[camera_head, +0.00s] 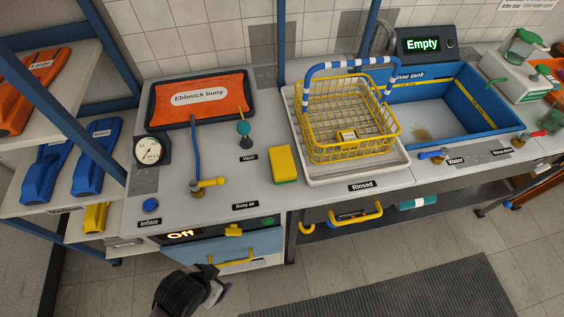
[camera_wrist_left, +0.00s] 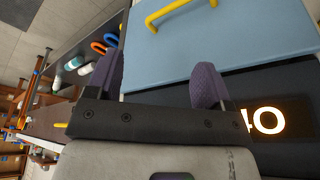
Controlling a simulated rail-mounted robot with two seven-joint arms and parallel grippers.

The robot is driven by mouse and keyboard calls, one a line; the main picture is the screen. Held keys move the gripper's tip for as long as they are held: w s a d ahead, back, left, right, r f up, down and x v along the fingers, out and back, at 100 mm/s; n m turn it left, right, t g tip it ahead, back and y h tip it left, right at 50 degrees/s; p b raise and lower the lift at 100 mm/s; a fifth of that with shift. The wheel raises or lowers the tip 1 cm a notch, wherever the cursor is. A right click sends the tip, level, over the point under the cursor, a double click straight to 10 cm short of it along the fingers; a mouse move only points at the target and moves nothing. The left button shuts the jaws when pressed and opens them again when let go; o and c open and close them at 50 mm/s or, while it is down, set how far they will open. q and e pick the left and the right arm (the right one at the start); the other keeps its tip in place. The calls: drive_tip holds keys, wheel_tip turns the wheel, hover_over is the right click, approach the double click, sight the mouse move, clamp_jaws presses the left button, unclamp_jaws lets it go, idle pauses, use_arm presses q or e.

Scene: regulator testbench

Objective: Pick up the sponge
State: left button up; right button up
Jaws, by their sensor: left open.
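The sponge (camera_head: 283,164) is yellow with a green side. It stands on the grey worktop, just left of the white tray under the yellow wire basket, and nothing covers it. My left gripper (camera_head: 213,279) is low in front of the bench, below and left of the sponge, near the blue drawer front. In the left wrist view its two purple-padded fingers (camera_wrist_left: 158,88) are apart, with nothing between them. The sponge does not show in the left wrist view. My right gripper is not in view.
The yellow wire basket (camera_head: 348,122) stands in the white tray (camera_head: 399,172). The valve with a yellow handle (camera_head: 208,184) and the Vent valve (camera_head: 244,129) rise left of the sponge. The blue drawer front (camera_head: 200,248) has a yellow handle. Worktop in front of the sponge is clear.

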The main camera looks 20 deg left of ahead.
use_arm(q)
drive_tip(key=w+d+r+h+p, duration=0.1)
drive_tip(key=w+d+r+p, duration=0.1)
drive_tip(key=r+p, duration=0.6)
drive_tip(key=w+d+r+p, duration=0.2)
drive_tip(key=r+p, duration=0.5)
drive_tip(key=p, duration=0.1)
drive_tip(key=w+d+r+h+p, duration=0.1)
drive_tip(key=w+d+r+p, duration=0.1)
drive_tip(key=r+p, duration=0.6)
drive_tip(key=w+d+r+h, duration=0.1)
drive_tip(key=w+d, duration=0.3)
drive_tip(key=w, duration=0.1)
wheel_tip(320, 180, up, 6)
drive_tip(key=f+n+g+y, duration=0.1)
drive_tip(key=n+g+y, duration=0.25)
drive_tip(key=n, duration=0.55)
hover_over(282, 160)
wheel_tip(282, 160, down, 8)
drive_tip(key=shift+d+r+p, duration=0.1)
drive_tip(key=shift+r+p, duration=0.1)
drive_tip(key=shift+p, duration=0.5)
drive_tip(key=shift+f+p, duration=0.3)
drive_tip(key=shift+f, duration=0.2)
drive_tip(key=shift+f+p, duration=0.3)
drive_tip(key=shift+f, duration=1.85)
